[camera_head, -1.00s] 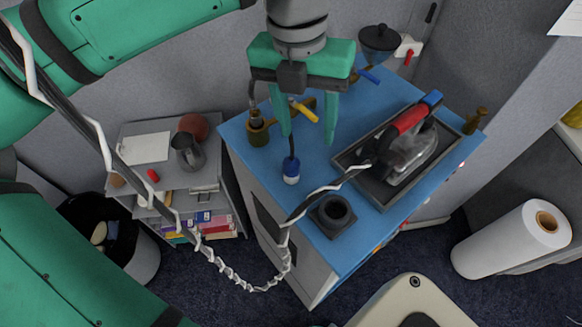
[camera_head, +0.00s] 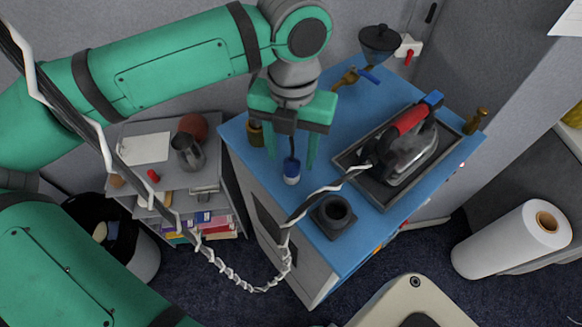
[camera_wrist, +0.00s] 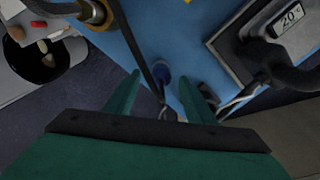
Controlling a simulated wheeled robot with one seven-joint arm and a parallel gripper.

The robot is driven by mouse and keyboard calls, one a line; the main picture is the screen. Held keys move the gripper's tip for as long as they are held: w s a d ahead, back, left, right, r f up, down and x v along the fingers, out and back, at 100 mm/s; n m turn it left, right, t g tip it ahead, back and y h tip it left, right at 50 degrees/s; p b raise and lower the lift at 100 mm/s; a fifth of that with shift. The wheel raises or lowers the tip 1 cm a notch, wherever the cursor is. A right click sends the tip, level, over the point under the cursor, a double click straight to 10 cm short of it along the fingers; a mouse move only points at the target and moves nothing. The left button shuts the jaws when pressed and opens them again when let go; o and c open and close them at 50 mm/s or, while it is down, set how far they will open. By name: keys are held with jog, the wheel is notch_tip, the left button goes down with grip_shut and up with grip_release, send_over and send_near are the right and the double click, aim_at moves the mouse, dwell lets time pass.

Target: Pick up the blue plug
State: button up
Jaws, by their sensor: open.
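The blue plug (camera_head: 291,172) has a white lower end and a dark cable at its top. It is at the left part of the blue tabletop (camera_head: 318,190). My gripper (camera_head: 292,160) is open above it, pointing down, with one finger on each side of the plug's cable. In the wrist view the plug (camera_wrist: 162,72) shows between the two fingertips (camera_wrist: 161,80), with a gap on both sides. I cannot tell how far above the tabletop the fingertips are.
A red and silver iron (camera_head: 410,145) lies in a grey tray (camera_head: 375,194) to the right. A dark square holder (camera_head: 333,215) is in front. A brass fitting (camera_head: 255,133) is close to the left finger. A black-and-white cord (camera_head: 310,203) crosses the table edge.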

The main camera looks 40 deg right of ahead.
jog(key=shift+f, duration=0.9)
jog(key=shift+s, duration=0.15)
jog(key=c, duration=1.2)
jog(key=shift+r, duration=0.15)
